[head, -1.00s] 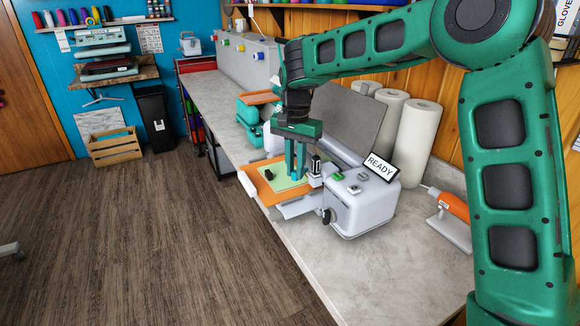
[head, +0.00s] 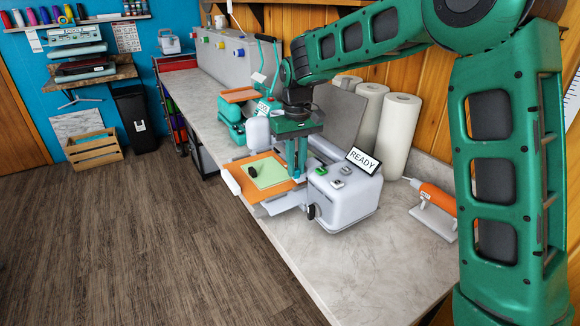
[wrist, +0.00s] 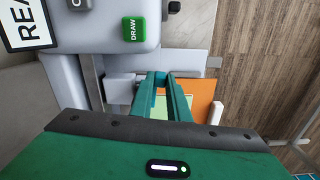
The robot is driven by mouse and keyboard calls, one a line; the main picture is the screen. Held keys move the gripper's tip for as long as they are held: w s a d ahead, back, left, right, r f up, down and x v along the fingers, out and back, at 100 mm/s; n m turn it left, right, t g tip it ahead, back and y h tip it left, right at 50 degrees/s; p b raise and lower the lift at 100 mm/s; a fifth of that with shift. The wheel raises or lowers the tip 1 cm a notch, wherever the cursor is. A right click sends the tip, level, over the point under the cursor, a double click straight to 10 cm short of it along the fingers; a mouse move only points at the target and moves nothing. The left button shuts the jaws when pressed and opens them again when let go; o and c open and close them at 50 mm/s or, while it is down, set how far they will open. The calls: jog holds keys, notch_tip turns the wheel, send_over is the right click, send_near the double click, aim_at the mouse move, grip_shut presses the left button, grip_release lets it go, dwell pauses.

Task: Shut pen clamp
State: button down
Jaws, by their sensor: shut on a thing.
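The white cutting machine (head: 345,200) stands on the counter with a READY screen (head: 363,161) on top. An orange mat (head: 233,169) with a pale green sheet (head: 272,175) lies at its left, with a small black piece (head: 252,171) on it. My gripper (head: 297,175) reaches down over the machine's left end, where the pen clamp is. Its fingers (wrist: 164,78) are close together in the wrist view, beside a grey block (wrist: 121,88). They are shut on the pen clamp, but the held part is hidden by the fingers.
Paper rolls (head: 401,125) stand behind the machine. An orange-handled tool (head: 437,200) lies to its right. A white bottle (head: 257,133) and a teal press (head: 232,113) stand behind the mat. The front of the counter (head: 345,265) is clear.

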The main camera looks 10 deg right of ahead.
jog(key=shift+d+n, duration=0.35)
jog(key=shift+n, duration=0.25)
jog(key=c, duration=1.7)
grip_release()
jog(key=shift+w, duration=0.1)
notch_tip(320, 180, up, 11)
jog(key=shift+f, duration=0.15)
